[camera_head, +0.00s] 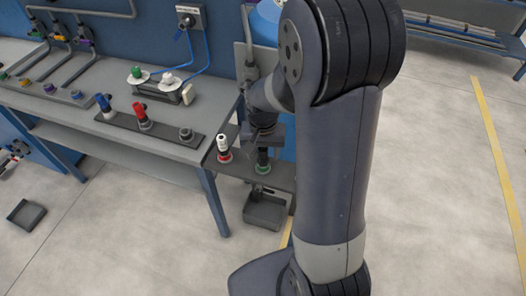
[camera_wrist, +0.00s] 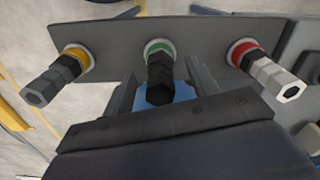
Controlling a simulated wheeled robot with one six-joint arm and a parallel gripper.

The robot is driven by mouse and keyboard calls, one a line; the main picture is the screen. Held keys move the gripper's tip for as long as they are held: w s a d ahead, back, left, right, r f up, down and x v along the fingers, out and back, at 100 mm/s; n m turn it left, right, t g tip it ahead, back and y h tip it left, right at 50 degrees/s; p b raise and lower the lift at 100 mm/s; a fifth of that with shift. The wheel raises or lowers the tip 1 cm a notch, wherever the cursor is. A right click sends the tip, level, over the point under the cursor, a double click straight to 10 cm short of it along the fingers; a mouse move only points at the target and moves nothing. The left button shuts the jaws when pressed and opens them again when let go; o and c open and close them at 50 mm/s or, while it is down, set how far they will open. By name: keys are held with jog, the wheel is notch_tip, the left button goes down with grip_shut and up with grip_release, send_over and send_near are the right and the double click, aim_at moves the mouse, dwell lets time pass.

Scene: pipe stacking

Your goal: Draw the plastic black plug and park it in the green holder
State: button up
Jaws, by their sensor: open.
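A black plug (camera_wrist: 160,78) stands in the green-ringed holder (camera_wrist: 159,47) at the middle of a dark plate (camera_wrist: 110,36). My gripper (camera_wrist: 162,88) is open, with one finger on each side of this plug and a gap beside it. In the head view, my gripper (camera_head: 263,128) is above the black plug (camera_head: 263,156) and the green ring (camera_head: 263,169), partly hidden by my arm. I cannot tell the plug's material for sure.
On the same plate are a dark plug (camera_wrist: 52,80) in a yellow ring and a pale plug (camera_wrist: 275,77) in a red ring. A workbench (camera_head: 90,90) with a rail of blue and red plugs stands left. A grey bin (camera_head: 265,210) is below the plate.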

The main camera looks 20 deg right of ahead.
notch_tip(320, 180, up, 11)
jog(key=shift+f, duration=0.1)
dwell(0.6)
jog(key=shift+f, duration=0.1)
notch_tip(320, 180, down, 10)
jog(key=shift+f, duration=0.2)
jog(key=shift+r+p, duration=0.45)
